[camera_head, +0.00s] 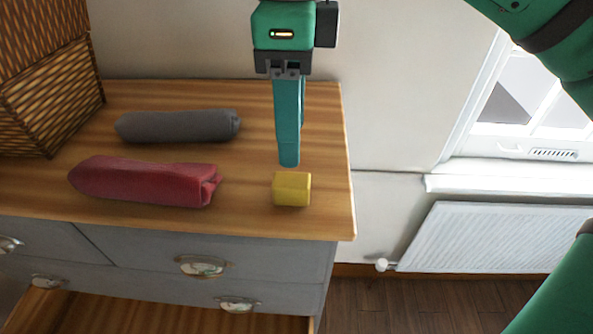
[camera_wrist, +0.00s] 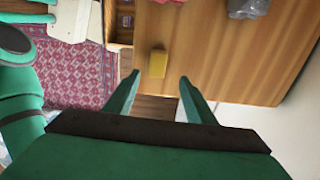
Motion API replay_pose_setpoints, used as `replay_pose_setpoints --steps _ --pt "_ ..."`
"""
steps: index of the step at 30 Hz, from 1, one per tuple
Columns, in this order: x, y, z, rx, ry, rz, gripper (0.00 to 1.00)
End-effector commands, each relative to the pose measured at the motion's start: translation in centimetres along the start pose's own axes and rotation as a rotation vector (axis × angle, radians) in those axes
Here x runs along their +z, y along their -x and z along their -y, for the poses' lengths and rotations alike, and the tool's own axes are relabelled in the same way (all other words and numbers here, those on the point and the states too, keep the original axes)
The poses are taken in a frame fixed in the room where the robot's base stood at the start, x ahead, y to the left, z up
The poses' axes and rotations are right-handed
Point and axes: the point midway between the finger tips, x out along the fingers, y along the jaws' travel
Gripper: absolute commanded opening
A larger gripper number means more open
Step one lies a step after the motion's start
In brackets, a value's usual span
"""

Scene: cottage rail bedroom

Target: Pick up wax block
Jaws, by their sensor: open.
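The wax block (camera_head: 291,189) is a small yellow block on the wooden dresser top (camera_head: 250,222), near its right front corner. It also shows in the wrist view (camera_wrist: 157,64), ahead of the fingers and a little to the left of the gap between them. My gripper (camera_head: 288,163) points down just behind and above the block in the head view, with nothing held. In the wrist view my gripper (camera_wrist: 158,82) has its two fingers spread apart. In the head view the fingers overlap, so their gap is hidden there.
A red pouch-like roll (camera_head: 145,181) lies left of the block, and a grey roll (camera_head: 178,125) lies behind it. A wicker basket (camera_head: 50,85) stands at the left. A dresser drawer (camera_head: 170,315) is pulled open below. A white radiator (camera_head: 485,237) is at the right.

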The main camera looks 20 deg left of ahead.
Motion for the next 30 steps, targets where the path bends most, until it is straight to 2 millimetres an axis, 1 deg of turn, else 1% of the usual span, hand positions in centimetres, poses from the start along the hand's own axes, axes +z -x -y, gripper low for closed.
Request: replay_pose_setpoints --steps 3,7,12,17,20,25,27,30 --pt "0.3 -1.8 -0.1 0.002 0.009 0.001 0.5" --pt "0.6 -3.7 -0.1 0.002 0.016 0.001 0.5" --pt "1.1 -4.9 -0.1 0.001 0.027 0.001 0.5" --pt "0.8 -5.7 0.0 0.002 0.02 0.002 0.5" --pt "0.5 -6.8 0.0 0.002 0.016 0.002 0.5" --pt "0.3 -9.2 0.0 0.002 0.014 0.002 0.5" --pt "0.2 -9.9 0.0 0.002 0.014 0.002 0.5" --pt "0.2 -10.2 0.0 0.001 0.013 0.002 0.5"
